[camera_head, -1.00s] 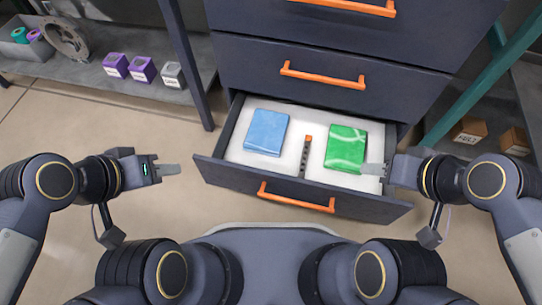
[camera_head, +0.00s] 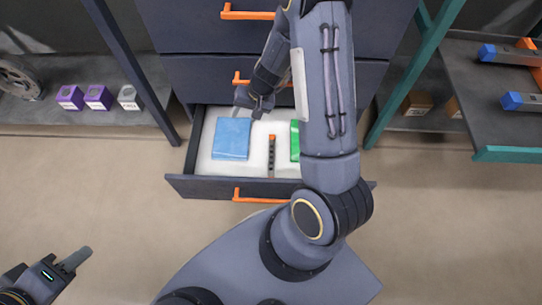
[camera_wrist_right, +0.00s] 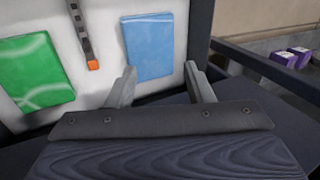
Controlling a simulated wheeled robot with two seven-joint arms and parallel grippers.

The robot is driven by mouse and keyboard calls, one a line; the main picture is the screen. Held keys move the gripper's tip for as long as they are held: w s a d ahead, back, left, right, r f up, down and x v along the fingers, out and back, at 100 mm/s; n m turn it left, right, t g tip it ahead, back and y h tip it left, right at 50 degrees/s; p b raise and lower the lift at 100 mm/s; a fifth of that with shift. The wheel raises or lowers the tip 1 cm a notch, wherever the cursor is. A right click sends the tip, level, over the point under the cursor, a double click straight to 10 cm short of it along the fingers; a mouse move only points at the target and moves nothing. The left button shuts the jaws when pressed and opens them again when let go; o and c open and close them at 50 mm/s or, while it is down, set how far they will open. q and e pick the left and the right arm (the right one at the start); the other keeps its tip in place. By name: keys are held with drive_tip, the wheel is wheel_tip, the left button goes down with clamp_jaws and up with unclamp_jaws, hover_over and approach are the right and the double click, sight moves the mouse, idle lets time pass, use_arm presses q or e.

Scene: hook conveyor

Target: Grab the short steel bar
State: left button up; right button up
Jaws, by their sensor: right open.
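A short dark bar with holes and an orange end (camera_head: 271,157) lies in the open drawer (camera_head: 222,188), between a blue packet (camera_head: 231,139) and a green packet (camera_head: 295,141). The right wrist view also shows the bar (camera_wrist_right: 84,35) at top, left of the fingers. My right gripper (camera_head: 254,104) is over the back of the drawer, beside the blue packet. Its two fingers (camera_wrist_right: 160,72) are spread and empty, with the blue packet in view between and beyond them. My left gripper (camera_head: 74,261) is low at the left, over the floor, away from the drawer; its finger opening does not show clearly.
My right arm covers the drawer's right part and much of the green packet. Two grey bars with blue ends (camera_head: 525,102) lie on the right shelf (camera_head: 470,98). Purple boxes (camera_head: 97,97) and a white box (camera_head: 128,97) stand on the left shelf. Closed drawers rise behind.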

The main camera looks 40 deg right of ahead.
wheel_tip(320, 180, down, 9)
drive_tip(key=s+d+g+h+p, duration=0.1)
drive_tip(key=d, duration=0.2)
drive_tip(key=g+h+p, duration=0.1)
drive_tip(key=g+h, duration=0.1)
hover_over(271, 157)
wheel_tip(271, 157, down, 10)
drive_tip(key=shift+s+r, duration=0.1)
drive_tip(key=shift+r, duration=0.15)
wheel_tip(271, 157, down, 8)
drive_tip(key=b, duration=0.3)
drive_tip(key=shift+f, duration=0.2)
drive_tip(key=shift+r, duration=0.1)
clamp_jaws()
